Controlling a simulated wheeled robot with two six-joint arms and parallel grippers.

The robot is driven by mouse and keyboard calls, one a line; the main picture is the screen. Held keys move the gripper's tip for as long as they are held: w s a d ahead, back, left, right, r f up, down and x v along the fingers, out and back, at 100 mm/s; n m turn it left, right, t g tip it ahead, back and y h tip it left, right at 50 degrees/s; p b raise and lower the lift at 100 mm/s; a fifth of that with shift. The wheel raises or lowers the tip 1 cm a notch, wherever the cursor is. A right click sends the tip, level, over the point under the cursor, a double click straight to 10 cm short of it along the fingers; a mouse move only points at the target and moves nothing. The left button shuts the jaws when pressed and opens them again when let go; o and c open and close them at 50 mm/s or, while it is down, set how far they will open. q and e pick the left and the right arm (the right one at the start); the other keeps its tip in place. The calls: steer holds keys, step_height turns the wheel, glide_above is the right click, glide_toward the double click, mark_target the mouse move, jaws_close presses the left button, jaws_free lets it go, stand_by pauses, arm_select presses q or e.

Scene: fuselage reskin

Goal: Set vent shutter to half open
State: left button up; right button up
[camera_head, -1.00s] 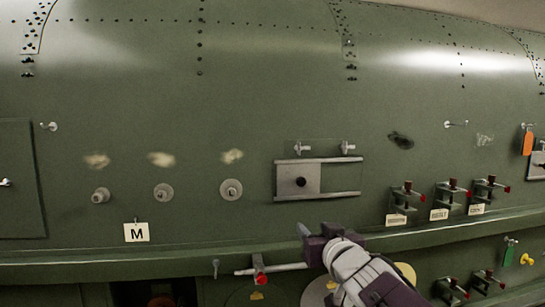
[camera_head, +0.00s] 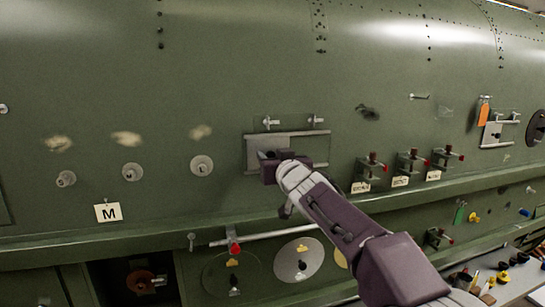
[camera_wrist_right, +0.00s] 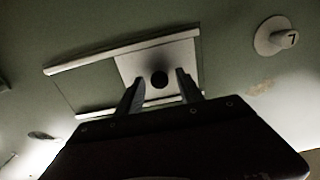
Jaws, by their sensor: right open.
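The vent shutter (camera_head: 257,146) is a light grey plate between two horizontal rails on the green fuselage panel. It sits at the left end of the rails in the head view, with the right part of the frame uncovered. The wrist view shows the shutter plate (camera_wrist_right: 135,66) with its dark round knob (camera_wrist_right: 159,79). My right gripper (camera_head: 272,158) is in front of the plate and hides the knob in the head view. In the wrist view its open fingers (camera_wrist_right: 160,92) stand on either side of the knob; I cannot tell whether they touch it. My left gripper is not in view.
Two small pegs (camera_head: 267,122) stick out just above the upper rail. Several red-tipped clamps (camera_head: 413,161) stand to the right. A ledge (camera_head: 130,238) runs below the shutter.

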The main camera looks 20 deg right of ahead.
steer(key=shift+s, duration=0.15)
jaws_close()
stand_by(1.3)
